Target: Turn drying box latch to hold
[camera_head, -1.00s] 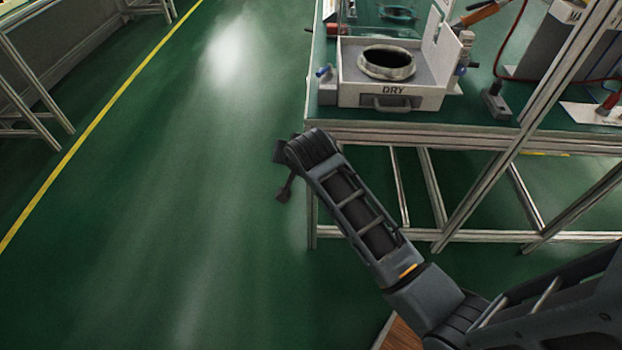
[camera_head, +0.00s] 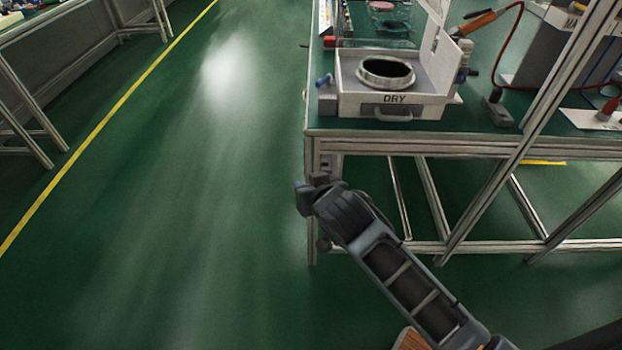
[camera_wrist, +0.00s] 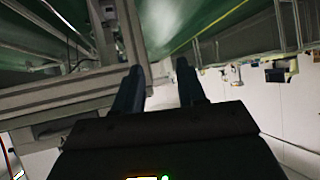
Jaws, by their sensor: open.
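The drying box (camera_head: 350,104) is a white box marked DRY on the green bench top, near the bench's front left corner. Its lid stands up, and a dark round opening with a pale ring shows inside. A small grey block with a blue knob (camera_head: 324,80) sits against the box's left side; it looks like the latch, but its setting is too small to read. My gripper (camera_wrist: 160,85) is open with nothing between its two dark fingers in the wrist view. In the head view my arm's end is below the bench's front edge, apart from the box.
The bench (camera_head: 470,138) has a pale metal frame, with a slanting post (camera_head: 560,75) to the right of the box. A grey tool (camera_head: 497,110) and a red cable lie right of the box. The green floor (camera_head: 190,200) left of the bench is clear.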

